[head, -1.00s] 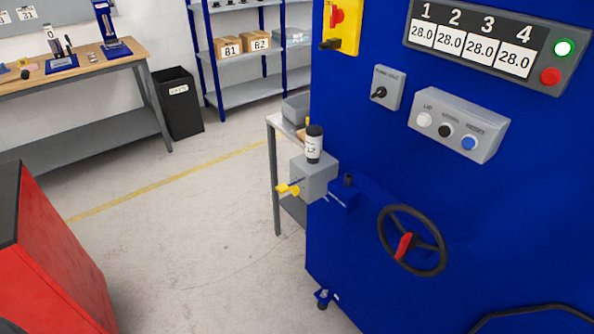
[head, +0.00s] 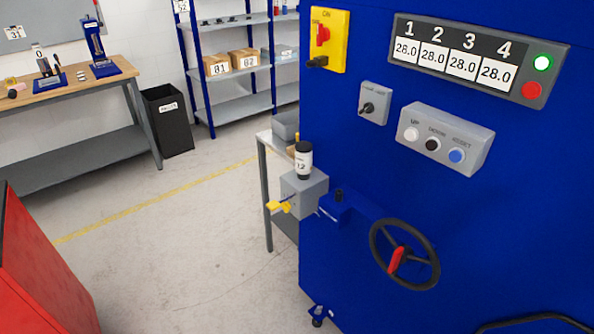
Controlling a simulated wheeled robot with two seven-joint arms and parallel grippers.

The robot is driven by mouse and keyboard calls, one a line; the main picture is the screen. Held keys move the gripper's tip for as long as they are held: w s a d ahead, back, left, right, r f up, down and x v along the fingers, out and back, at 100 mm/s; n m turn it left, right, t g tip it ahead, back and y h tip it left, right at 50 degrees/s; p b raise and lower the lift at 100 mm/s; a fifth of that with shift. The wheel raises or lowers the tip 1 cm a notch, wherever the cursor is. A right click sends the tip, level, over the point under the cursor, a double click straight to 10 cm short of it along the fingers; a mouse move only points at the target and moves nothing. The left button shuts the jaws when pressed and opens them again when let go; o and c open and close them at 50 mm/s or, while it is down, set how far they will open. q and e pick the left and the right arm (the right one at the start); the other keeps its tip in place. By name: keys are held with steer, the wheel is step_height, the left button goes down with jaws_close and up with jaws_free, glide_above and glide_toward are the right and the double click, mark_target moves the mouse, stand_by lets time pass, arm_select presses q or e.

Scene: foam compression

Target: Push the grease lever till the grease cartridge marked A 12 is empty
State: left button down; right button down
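The grease cartridge (head: 302,162) is a small upright cylinder with a white body and black cap. Its label shows "12"; the rest of the marking is turned away or too small to read. It stands on a grey pump block (head: 304,193) at the left edge of the blue machine. The yellow-handled grease lever (head: 277,207) sticks out to the left from the low front of the block. Neither of my grippers is in view. Nothing touches the lever or the cartridge.
The blue machine (head: 480,230) fills the right side, with a black handwheel (head: 376,251), a button box (head: 443,139) and a display (head: 475,60). A red cabinet (head: 40,275) stands at lower left. The floor (head: 180,240) between is clear.

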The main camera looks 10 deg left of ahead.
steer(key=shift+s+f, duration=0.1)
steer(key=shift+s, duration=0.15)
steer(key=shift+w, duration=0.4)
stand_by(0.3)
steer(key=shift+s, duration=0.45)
